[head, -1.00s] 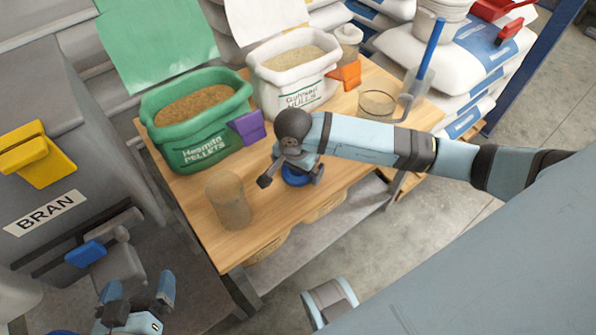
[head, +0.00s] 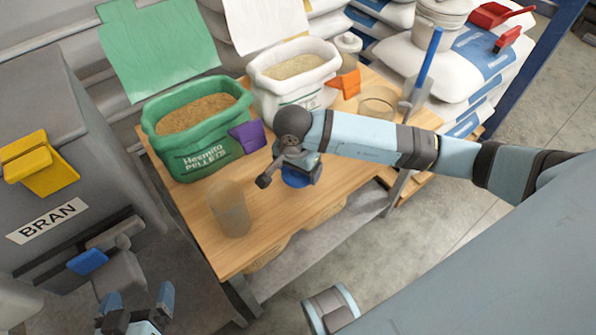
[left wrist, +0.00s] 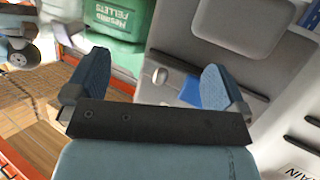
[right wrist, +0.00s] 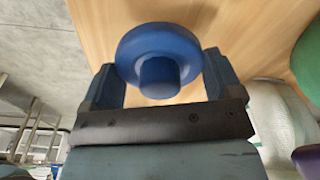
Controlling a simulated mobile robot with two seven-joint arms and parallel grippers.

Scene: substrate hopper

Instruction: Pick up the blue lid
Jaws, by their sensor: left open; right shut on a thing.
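The blue lid (right wrist: 158,52) is a round disc with a knob, held by the knob between the fingers of my right gripper (right wrist: 162,85) in the right wrist view. My left gripper (head: 138,308) is open and empty at the lower left of the head view. Its spread fingers also show in the left wrist view (left wrist: 150,85).
The wooden table (head: 208,240) bears a clear container (head: 230,208), a green pellet bag (head: 212,158) with a purple scoop, and a white bag (head: 300,90) with an orange scoop. A grey BRAN bin (head: 70,180) with a yellow scoop stands at left. The tabletop between container and lid is clear.

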